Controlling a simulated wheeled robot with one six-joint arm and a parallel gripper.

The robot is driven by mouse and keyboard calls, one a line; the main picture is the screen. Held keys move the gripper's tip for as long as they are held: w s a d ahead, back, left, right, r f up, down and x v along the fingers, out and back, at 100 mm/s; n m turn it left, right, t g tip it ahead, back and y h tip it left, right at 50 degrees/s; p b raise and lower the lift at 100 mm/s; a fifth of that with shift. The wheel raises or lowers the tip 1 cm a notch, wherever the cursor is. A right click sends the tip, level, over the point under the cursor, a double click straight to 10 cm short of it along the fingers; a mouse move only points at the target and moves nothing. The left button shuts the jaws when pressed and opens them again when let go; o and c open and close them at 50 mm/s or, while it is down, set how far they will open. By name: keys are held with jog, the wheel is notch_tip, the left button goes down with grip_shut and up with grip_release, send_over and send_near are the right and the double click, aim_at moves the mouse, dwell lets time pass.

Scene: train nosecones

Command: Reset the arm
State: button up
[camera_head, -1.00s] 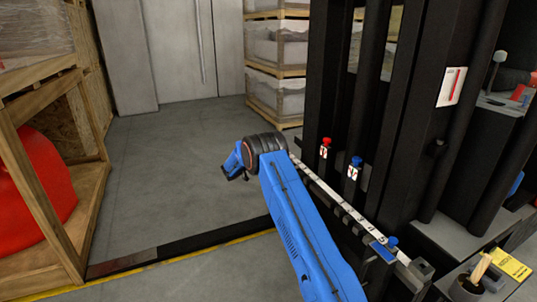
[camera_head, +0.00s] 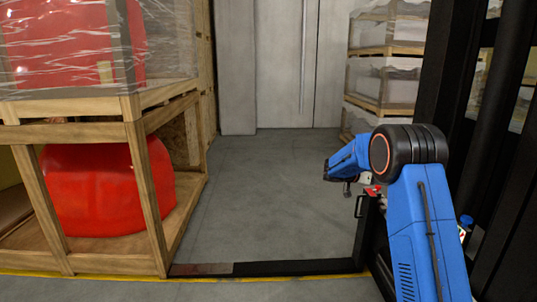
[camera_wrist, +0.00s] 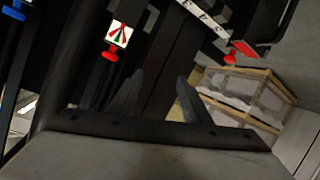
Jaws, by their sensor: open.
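My blue arm (camera_head: 425,230) reaches up from the bottom right in the head view, bends at a black joint, and its blue wrist end points left over the floor. In the wrist view my gripper (camera_wrist: 160,78) shows two dark fingers standing apart with nothing between them. In the head view the gripper's fingers are too small to make out.
A black machine frame (camera_head: 445,80) stands close on the right; the wrist view shows its red knob (camera_wrist: 109,56) and another red knob (camera_wrist: 230,59). A wooden crate (camera_head: 150,190) with a red nosecone (camera_head: 95,195) stands left. The grey floor (camera_head: 265,190) between is clear.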

jog(key=s+a+r+n+y, duration=0.2)
jog(key=s+r, duration=0.1)
jog(key=s, duration=0.8)
jog(key=s+a+r+n+g+y, duration=0.1)
jog(key=s+a+r+y, duration=0.15)
jog(key=s, duration=0.85)
jog(key=s+a+r+n+y, duration=0.2)
jog(key=s+r, duration=0.2)
jog(key=s, duration=0.7)
jog(key=s+a+f+n+y, duration=0.2)
jog(key=s+a, duration=0.2)
jog(key=s, duration=0.5)
jog(key=s+a+f+n+t+y, duration=0.1)
jog(key=s+a, duration=0.4)
jog(key=s, duration=0.5)
jog(key=s+a+f+n+t+y, duration=0.1)
jog(key=s+a+f+n+y, duration=0.2)
jog(key=s, duration=0.7)
jog(key=shift+a+f+y, duration=0.5)
jog(key=shift+a+y, duration=0.15)
jog(key=shift+a, duration=0.15)
jog(key=shift+s, duration=0.1)
